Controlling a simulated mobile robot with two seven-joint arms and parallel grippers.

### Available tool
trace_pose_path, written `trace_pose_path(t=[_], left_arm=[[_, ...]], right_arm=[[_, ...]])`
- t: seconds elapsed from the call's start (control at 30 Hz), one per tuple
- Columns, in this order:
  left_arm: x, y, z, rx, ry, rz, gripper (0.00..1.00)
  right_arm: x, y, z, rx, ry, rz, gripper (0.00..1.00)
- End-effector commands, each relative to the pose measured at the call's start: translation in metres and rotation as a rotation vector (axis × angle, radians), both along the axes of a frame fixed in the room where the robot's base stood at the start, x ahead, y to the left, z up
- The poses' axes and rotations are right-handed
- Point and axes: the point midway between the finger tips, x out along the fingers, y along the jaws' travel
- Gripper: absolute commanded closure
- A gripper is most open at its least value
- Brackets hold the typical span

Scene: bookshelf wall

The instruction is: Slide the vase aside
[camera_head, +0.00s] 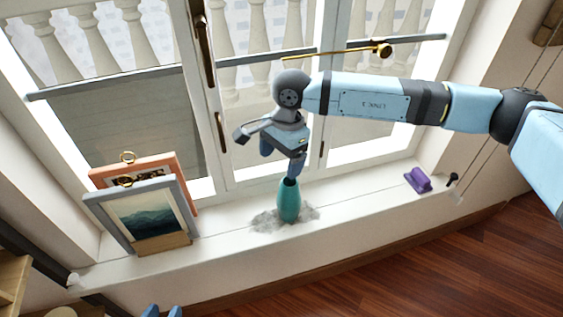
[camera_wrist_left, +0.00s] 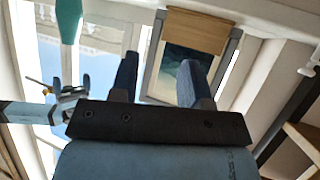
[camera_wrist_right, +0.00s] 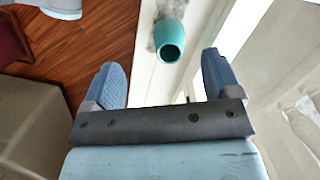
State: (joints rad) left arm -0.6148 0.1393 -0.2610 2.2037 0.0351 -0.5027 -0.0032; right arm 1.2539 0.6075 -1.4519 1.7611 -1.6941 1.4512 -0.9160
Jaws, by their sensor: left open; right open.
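The teal vase (camera_head: 289,202) stands upright on the white windowsill, in a patch of grey dust (camera_head: 262,220). Its dark open mouth faces my right wrist view (camera_wrist_right: 170,52), and part of it shows at the top left of the left wrist view (camera_wrist_left: 69,18). My right gripper (camera_head: 282,162) is open and empty just above and behind the vase's mouth; one finger overlaps the rim in the picture, and I cannot tell whether it touches. My left gripper (camera_head: 161,311) is open and empty, low in front of the sill, with only its fingertips showing in the head view.
Two framed pictures, one grey (camera_head: 146,217) and one orange (camera_head: 150,166), lean at the sill's left. A purple object (camera_head: 418,180) lies at its right. The sill (camera_head: 355,200) is clear between vase and purple object.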

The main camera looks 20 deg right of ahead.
Motion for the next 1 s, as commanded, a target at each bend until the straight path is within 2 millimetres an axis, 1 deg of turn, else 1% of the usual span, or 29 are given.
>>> trace_pose_path(t=[0.03, 0.1, 0.2, 0.3, 0.53, 0.67, 0.77, 0.87, 1.0], left_arm=[[0.0, 0.0, -0.006, -0.002, -0.002, 0.0, 0.57], [0.0, -0.001, -0.008, -0.003, -0.002, -0.001, 0.57], [0.0, -0.001, -0.008, -0.004, -0.003, -0.001, 0.57], [0.0, -0.001, -0.007, -0.005, -0.004, -0.001, 0.57], [0.0, -0.001, -0.007, -0.005, -0.004, -0.001, 0.57], [0.0, -0.001, -0.008, -0.005, -0.004, -0.001, 0.57], [0.001, -0.001, -0.008, -0.005, -0.005, -0.002, 0.57], [0.001, -0.002, -0.009, -0.007, -0.007, -0.002, 0.57], [0.001, -0.002, -0.009, -0.013, -0.012, -0.002, 0.57]], right_arm=[[0.009, -0.012, -0.001, -0.05, -0.032, 0.01, 0.16], [0.016, -0.024, 0.001, -0.101, -0.062, 0.019, 0.16], [0.022, -0.034, 0.004, -0.145, -0.084, 0.029, 0.16], [0.024, -0.037, 0.006, -0.157, -0.089, 0.031, 0.16], [0.024, -0.037, 0.006, -0.156, -0.089, 0.031, 0.16], [0.024, -0.037, 0.002, -0.156, -0.088, 0.031, 0.16], [0.024, -0.037, -0.007, -0.156, -0.086, 0.03, 0.16], [0.023, -0.037, -0.023, -0.156, -0.085, 0.031, 0.16], [0.023, -0.036, -0.051, -0.155, -0.085, 0.031, 0.16]])
